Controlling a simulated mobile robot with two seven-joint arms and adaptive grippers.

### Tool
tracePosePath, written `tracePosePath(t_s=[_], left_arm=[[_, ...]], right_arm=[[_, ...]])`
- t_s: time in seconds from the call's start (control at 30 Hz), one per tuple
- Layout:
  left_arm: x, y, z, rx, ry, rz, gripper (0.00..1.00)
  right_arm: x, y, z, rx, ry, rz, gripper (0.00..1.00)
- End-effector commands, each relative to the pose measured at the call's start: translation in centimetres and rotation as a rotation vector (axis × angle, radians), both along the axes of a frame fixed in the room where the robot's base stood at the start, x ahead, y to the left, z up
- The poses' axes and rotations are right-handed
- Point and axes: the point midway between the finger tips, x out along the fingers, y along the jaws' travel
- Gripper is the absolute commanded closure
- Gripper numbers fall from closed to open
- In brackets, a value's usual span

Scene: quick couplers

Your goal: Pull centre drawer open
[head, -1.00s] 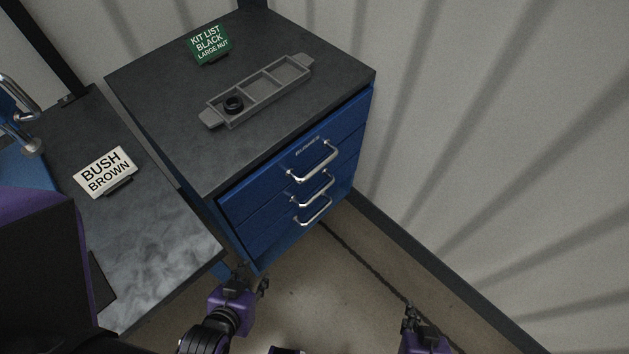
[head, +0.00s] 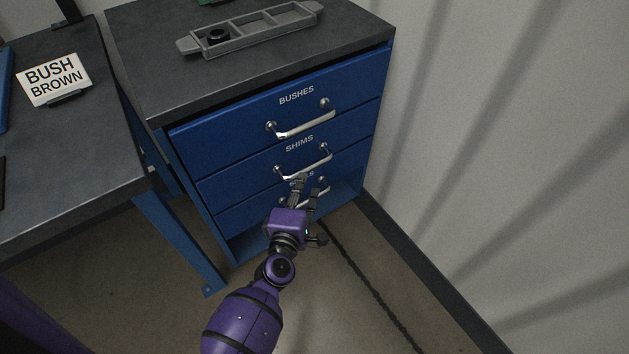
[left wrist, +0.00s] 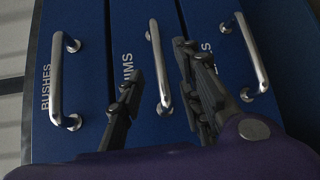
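The centre drawer (head: 250,180), labelled SHIMS, is the middle one of three in the blue cabinet and looks shut. Its silver bar handle (head: 305,166) also shows in the left wrist view (left wrist: 160,75). My left gripper (head: 307,187) is just below this handle in the head view, in front of the lowest drawer. In the left wrist view its dark fingers (left wrist: 158,65) are apart, one on each side of the SHIMS handle in the picture. I cannot tell whether they touch it. My right gripper is not in view.
The BUSHES drawer (head: 225,138) is above and the lowest drawer (head: 240,216) below, its label partly hidden. A grey tray (head: 262,32) with a black ring (head: 216,36) lies on top. A workbench (head: 70,130) stands left, a wall (head: 500,130) right.

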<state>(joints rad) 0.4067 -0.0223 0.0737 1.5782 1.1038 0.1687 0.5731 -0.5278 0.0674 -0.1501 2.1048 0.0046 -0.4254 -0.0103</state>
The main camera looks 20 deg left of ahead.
Motion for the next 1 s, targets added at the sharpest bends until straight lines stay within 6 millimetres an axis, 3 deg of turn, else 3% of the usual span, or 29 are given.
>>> tracePosePath(t_s=[0.5,0.9,1.0], left_arm=[[6.9,0.8,-0.9,-0.007,-0.004,0.002,0.68],[7.8,0.9,-0.9,-0.006,-0.003,0.003,0.68],[7.8,0.9,-0.9,-0.006,-0.004,0.002,0.81]], right_arm=[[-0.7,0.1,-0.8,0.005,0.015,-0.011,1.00],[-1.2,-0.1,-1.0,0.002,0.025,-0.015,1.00],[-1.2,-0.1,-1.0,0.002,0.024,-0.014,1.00]])
